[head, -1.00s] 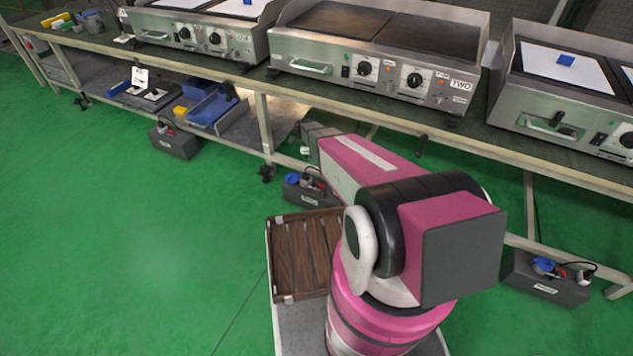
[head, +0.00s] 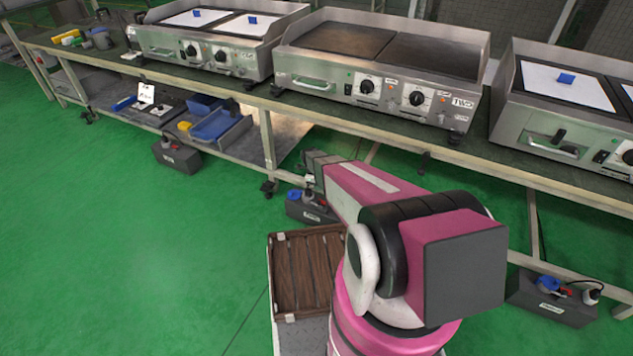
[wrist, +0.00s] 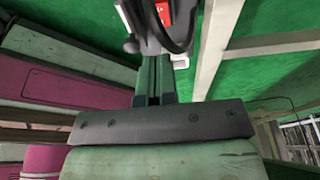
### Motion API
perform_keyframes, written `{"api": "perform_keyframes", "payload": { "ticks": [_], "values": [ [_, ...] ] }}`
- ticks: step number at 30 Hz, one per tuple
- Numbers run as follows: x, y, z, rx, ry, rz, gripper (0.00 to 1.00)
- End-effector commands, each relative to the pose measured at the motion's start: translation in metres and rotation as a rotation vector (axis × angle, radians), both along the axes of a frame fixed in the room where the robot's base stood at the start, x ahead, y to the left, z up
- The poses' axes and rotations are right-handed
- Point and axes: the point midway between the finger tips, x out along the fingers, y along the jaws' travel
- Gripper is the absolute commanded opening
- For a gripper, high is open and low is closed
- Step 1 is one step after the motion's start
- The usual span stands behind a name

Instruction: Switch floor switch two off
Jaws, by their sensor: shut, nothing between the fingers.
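The middle floor switch is a dark grey box (head: 312,211) with a blue plug and a label too small to read. It stands on the green floor under the bench, below the griddle marked TWO (head: 385,70). My gripper (head: 312,162) is just above and behind it in the head view, with the arm partly covering the box. In the wrist view my gripper (wrist: 154,72) is shut and empty, its narrow fingers pointing at the box. A red switch (wrist: 163,12) shows at the top edge, just beyond the fingertips. I cannot tell whether they touch the box.
Other floor switches stand at the left (head: 177,157) and right (head: 551,298). The bench (head: 480,160) has a lower shelf with blue trays (head: 215,125). Bench legs stand close to the gripper. The green floor at left is clear.

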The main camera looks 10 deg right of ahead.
Motion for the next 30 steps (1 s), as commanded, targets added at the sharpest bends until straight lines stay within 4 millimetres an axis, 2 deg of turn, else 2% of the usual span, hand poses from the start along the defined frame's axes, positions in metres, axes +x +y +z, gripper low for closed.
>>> {"api": "perform_keyframes", "payload": {
  "ticks": [3, 12, 18, 30],
  "values": [
    [-0.002, -0.004, -0.024, 0.000, 0.001, 0.000, 0.00],
    [-0.002, -0.005, -0.067, 0.000, 0.000, 0.001, 0.00],
    [-0.002, -0.004, -0.078, -0.001, -0.001, 0.000, 0.00],
    [-0.001, -0.003, -0.081, -0.001, -0.001, 0.000, 0.00]
  ]
}}
